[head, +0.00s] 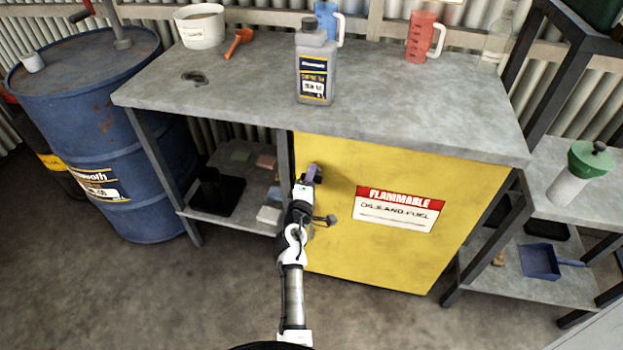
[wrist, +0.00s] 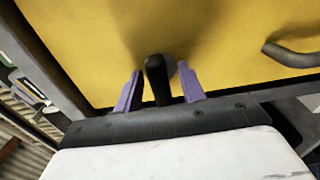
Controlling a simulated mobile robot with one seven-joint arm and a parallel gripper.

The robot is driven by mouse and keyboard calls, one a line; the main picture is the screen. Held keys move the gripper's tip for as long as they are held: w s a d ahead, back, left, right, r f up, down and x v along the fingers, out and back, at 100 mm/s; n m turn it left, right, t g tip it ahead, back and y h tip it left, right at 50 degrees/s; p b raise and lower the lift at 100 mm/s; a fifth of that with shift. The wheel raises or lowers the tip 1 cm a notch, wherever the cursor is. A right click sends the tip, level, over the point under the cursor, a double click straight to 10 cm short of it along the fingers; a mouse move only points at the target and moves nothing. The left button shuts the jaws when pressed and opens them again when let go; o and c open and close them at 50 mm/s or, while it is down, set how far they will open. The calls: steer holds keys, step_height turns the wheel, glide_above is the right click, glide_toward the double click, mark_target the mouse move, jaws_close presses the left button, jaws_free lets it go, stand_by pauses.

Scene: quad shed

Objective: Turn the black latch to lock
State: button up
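The black latch (wrist: 157,78) is on the yellow cabinet door (wrist: 190,28). In the wrist view it looks upright and stands between the two purple fingers of my gripper (wrist: 159,88). Narrow gaps show on both sides of the latch near the finger bases; I cannot tell whether a fingertip touches it. In the head view my gripper (head: 308,178) is at the upper left of the yellow door (head: 340,248), and it and my wrist largely hide the latch there.
A dark curved handle (wrist: 290,54) is on the door, right of the latch in the wrist view. A grey bench top (head: 230,88) overhangs the door and bears a grey bottle (head: 315,68). A blue drum (head: 105,130) stands left. The floor in front is clear.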

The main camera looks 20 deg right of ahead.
steer(key=b+v, duration=0.3)
steer(key=v, duration=1)
steer(key=shift+s+a, duration=0.3)
